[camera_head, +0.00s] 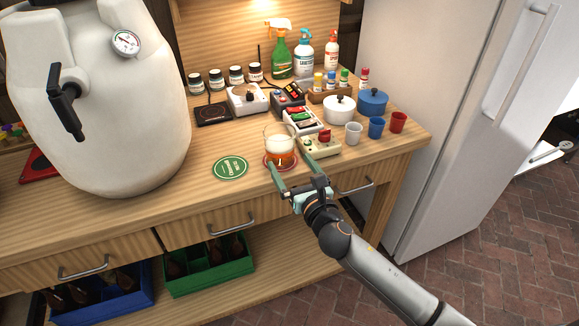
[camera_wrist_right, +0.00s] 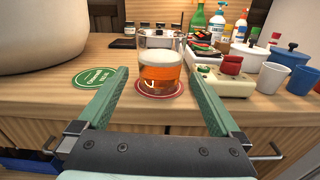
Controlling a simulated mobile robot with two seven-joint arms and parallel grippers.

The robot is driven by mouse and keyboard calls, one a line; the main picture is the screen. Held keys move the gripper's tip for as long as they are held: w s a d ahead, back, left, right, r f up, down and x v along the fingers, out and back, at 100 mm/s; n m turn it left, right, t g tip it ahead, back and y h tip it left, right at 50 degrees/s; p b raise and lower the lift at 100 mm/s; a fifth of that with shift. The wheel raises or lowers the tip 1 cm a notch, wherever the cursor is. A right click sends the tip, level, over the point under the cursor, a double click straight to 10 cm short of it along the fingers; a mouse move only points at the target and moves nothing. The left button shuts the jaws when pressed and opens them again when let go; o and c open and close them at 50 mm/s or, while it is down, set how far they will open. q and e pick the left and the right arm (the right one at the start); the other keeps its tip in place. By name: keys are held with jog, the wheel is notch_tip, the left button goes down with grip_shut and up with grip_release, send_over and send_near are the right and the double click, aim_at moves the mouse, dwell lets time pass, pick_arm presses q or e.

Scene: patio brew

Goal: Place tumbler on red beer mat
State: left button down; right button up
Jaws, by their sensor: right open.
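A clear glass tumbler (camera_head: 281,148) holds amber beer with a pale foam layer. It stands upright on the red beer mat (camera_head: 266,163), whose rim shows around its base. In the right wrist view the tumbler (camera_wrist_right: 161,68) rests on the red mat (camera_wrist_right: 176,93), roughly at its middle. My right gripper (camera_head: 291,164) is open, its two green fingers pointing toward the tumbler, one on each side. In the right wrist view the fingers (camera_wrist_right: 161,85) are spread wide, with gaps to the glass. My left gripper is not in view.
A green beer mat (camera_head: 231,168) lies left of the tumbler. A large white keg (camera_head: 110,110) stands at the left. A beige device (camera_head: 319,145) and small cups (camera_head: 376,127) stand right of it. Jars and spray bottles line the back. A fridge (camera_head: 440,100) stands at the right.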

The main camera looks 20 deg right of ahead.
jog(key=shift+s, duration=0.3)
jog(key=shift+s+f, duration=0.2)
jog(key=shift+f, duration=0.05)
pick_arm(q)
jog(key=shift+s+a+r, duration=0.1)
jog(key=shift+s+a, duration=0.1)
pick_arm(e)
jog(key=s+a+f+m+g, duration=0.2)
jog(key=s+f+m+g, duration=0.2)
jog(key=s+f+m, duration=0.8)
jog(key=s+a+f+m+g+y, duration=0.1)
jog(key=s+f+m+g, duration=0.3)
jog(key=s+f+m, duration=0.8)
jog(key=s+a+m, duration=0.1)
jog(key=s+m, duration=0.2)
jog(key=m, duration=0.6)
jog(key=shift+s+m+g+y, duration=0.3)
jog(key=shift+s+m+g, duration=0.1)
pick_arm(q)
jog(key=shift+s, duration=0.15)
